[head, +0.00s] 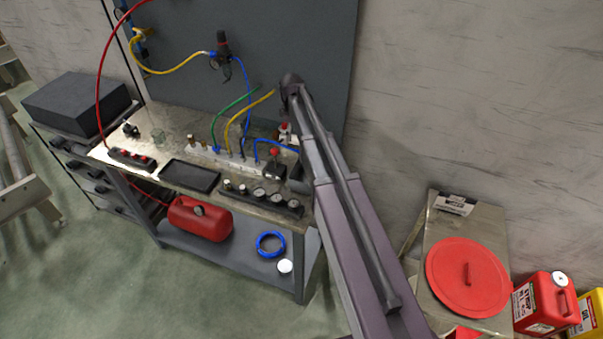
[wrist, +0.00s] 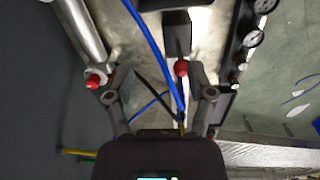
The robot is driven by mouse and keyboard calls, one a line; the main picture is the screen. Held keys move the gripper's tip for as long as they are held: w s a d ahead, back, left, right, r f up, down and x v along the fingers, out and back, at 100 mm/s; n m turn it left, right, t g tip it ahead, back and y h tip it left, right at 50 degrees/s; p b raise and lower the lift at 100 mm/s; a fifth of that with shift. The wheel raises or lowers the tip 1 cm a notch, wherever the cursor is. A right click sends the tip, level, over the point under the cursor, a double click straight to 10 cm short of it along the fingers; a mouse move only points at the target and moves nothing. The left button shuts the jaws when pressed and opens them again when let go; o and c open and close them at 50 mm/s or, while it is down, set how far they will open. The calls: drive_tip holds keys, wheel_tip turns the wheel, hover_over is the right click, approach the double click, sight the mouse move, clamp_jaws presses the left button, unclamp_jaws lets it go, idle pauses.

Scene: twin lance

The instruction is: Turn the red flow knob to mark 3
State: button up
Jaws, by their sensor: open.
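Two small red knobs show in the wrist view. One red knob (wrist: 181,68) is by a black block (wrist: 177,25) and lies between my fingers, nearer the right one. The other red knob (wrist: 94,82) is on a fitting at the end of a silver cylinder (wrist: 80,30), just outside my left finger. I cannot tell which is the flow knob, and no mark is readable. My gripper (wrist: 157,85) is open and holds nothing. In the head view a red knob (head: 274,152) tops a black block at the bench's right end. My gripper cannot be made out clearly there.
A blue hose (wrist: 146,45) passes between my fingers. Gauges (wrist: 252,38) line the bench's front edge. The bench (head: 165,120) also holds a black tray (head: 190,176) and several hoses. A dark panel (head: 300,40) stands behind. A red lid (head: 467,270) is at right.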

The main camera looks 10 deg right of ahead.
drive_tip(key=s+f+m+b, duration=0.3)
drive_tip(key=s+f+b, duration=0.2)
drive_tip(key=s, duration=0.6)
drive_tip(key=shift+f+m+b, duration=0.3)
drive_tip(key=shift+f+m, duration=0.1)
drive_tip(key=shift+f, duration=0.1)
drive_tip(key=shift+s, duration=0.1)
drive_tip(key=s+m, duration=0.6)
drive_tip(key=s, duration=1.1)
drive_tip(key=shift+s+f+m, duration=0.15)
drive_tip(key=shift+f+m, duration=0.05)
drive_tip(key=shift+m, duration=0.1)
drive_tip(key=shift+d, duration=0.1)
drive_tip(key=shift+c, duration=0.2)
idle(0.4)
